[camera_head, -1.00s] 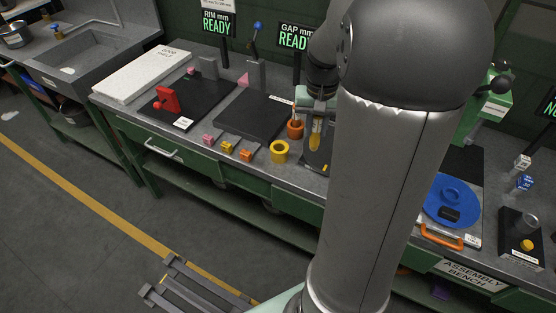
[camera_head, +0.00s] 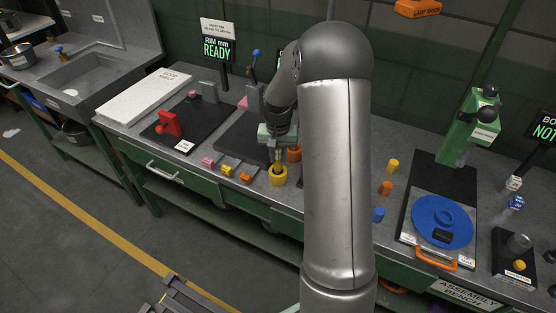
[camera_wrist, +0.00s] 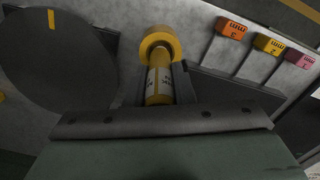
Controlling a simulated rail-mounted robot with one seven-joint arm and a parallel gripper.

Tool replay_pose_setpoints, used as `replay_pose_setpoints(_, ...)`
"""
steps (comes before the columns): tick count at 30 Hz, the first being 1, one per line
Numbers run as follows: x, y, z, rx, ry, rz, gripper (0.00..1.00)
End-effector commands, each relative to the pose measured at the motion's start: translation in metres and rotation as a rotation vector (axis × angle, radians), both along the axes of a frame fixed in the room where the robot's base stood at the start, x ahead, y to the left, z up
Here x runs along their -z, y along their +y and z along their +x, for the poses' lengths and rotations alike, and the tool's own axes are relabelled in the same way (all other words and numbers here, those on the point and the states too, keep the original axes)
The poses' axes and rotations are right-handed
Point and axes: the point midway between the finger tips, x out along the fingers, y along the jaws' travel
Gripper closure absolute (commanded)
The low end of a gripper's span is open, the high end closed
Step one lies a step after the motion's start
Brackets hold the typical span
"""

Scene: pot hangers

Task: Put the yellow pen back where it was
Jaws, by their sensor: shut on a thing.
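The yellow pen (camera_wrist: 159,86), with a white printed band, is between the fingers of my gripper (camera_head: 278,148). My gripper is shut on it. The pen points down at the yellow round holder (camera_head: 278,178) near the bench's front edge. In the wrist view the same yellow holder (camera_wrist: 160,40) lies directly beyond the pen's far end. The pen's lower end meets the holder's opening in the picture; I cannot tell how deep it is inside. My arm hides part of the bench to the right.
An orange holder (camera_head: 295,153) stands just right of my gripper. Small pink (camera_head: 208,162), yellow (camera_head: 227,171) and orange (camera_head: 246,178) blocks line the front edge to the left. A dark plate (camera_head: 236,138) lies behind them. A blue disc (camera_head: 442,226) sits at the right.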

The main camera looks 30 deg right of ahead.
Motion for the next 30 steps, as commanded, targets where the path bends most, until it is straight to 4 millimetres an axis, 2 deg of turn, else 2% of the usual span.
replay_pose_setpoints(6, 0.029, 0.001, 0.0, -0.001, 0.003, 0.001, 1.0)
replay_pose_setpoints(17, 0.036, 0.0, 0.0, -0.001, 0.001, 0.0, 1.0)
replay_pose_setpoints(18, 0.035, 0.0, 0.0, -0.001, 0.001, 0.0, 0.72)
replay_pose_setpoints(20, 0.034, 0.0, 0.0, -0.001, 0.001, 0.0, 0.56)
replay_pose_setpoints(30, 0.029, 0.0, 0.0, -0.001, 0.001, 0.001, 0.56)
